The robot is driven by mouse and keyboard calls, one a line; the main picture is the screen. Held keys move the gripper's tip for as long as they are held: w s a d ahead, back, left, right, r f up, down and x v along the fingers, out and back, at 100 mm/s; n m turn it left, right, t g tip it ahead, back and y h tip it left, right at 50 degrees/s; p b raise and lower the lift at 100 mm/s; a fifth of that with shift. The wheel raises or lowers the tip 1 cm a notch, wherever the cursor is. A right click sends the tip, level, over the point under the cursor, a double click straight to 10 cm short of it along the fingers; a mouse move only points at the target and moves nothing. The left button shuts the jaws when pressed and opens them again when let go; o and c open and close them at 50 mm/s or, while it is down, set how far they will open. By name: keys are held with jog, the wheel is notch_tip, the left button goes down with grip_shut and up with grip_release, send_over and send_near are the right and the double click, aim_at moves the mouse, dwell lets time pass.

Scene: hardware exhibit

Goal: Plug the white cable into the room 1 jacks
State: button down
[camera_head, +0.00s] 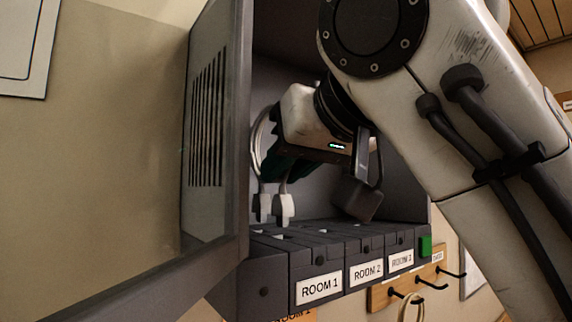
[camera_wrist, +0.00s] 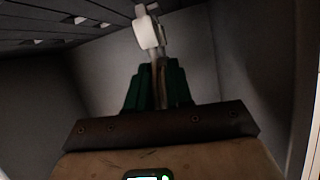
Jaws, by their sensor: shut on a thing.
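The white cable (camera_head: 256,146) loops at the left side of my gripper (camera_head: 281,166) inside the grey cabinet. Two white plugs hang from it, a left plug (camera_head: 262,207) and a right plug (camera_head: 283,208), just above the back of the room 1 module. In the wrist view my gripper (camera_wrist: 158,88) has green fingers shut on the cable, with a white plug (camera_wrist: 149,32) beyond the fingertips. The room 1 module (camera_head: 318,270) carries a "ROOM 1" label (camera_head: 319,287). I cannot tell whether the plugs touch the jacks.
The room 2 module (camera_head: 366,262) and another labelled module (camera_head: 401,250) stand to the right, with a green block (camera_head: 425,246) at the end. The open cabinet door (camera_head: 212,125) bounds the left side. Hooks (camera_head: 420,284) are below.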

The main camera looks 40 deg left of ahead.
jog(key=shift+f, duration=1.05)
dwell(2.4)
jog(key=shift+c, duration=1.5)
grip_release()
jog(key=v, duration=0.7)
jog(key=shift+d, duration=0.25)
jog(key=shift+r, duration=0.1)
dwell(0.6)
